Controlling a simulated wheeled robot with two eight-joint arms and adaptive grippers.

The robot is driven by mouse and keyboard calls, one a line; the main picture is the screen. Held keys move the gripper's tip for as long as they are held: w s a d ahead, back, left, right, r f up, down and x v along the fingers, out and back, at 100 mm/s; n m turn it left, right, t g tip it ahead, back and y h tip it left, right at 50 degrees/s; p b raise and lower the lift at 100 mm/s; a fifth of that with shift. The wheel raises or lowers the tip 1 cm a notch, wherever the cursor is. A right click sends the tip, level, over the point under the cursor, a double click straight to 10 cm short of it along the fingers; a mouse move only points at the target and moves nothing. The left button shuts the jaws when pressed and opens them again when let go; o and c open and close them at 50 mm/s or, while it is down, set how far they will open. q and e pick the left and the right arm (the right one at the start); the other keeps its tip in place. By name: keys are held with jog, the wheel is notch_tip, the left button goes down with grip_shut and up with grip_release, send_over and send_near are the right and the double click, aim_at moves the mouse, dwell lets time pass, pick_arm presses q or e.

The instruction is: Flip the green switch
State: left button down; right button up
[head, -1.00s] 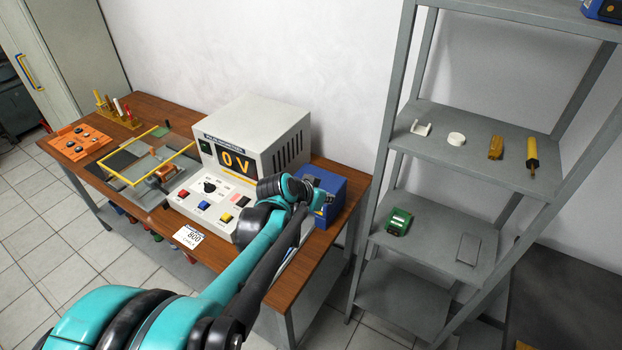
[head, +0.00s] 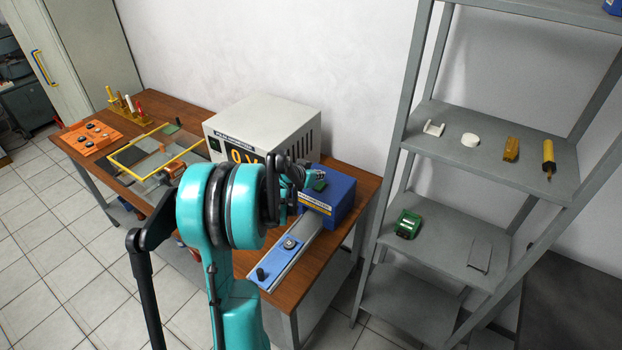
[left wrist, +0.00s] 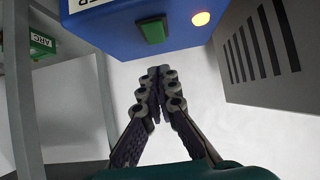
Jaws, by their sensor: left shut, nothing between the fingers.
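The green switch (head: 319,185) sits on top of the blue box (head: 343,205) at the right end of the bench. In the left wrist view the green switch (left wrist: 153,30) stands out from the blue box, beside a lit orange lamp (left wrist: 201,18). My left gripper (head: 316,176) is close to the switch in the head view. In the left wrist view its fingers (left wrist: 157,72) are shut together, empty, just short of the switch, with a visible gap. My arm hides part of the box's left side. My right gripper is not in view.
A grey power unit (head: 262,122) stands left of the blue box; its vented side (left wrist: 265,55) is close by in the wrist view. A blue slide fixture (head: 276,262) lies in front.

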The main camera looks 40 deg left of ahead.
aim_at(324, 182)
pick_arm(q)
jog(key=shift+w+f+b, duration=0.2)
jog(key=shift+f+b, duration=0.25)
jog(key=shift+f, duration=1.3)
jog(key=g+p, duration=0.2)
jog(key=shift+w+g, duration=0.3)
jog(key=shift+w, duration=0.05)
jog(key=shift+w+f, duration=0.1)
jog(key=shift+f, duration=0.05)
jog(key=shift+w, duration=0.1)
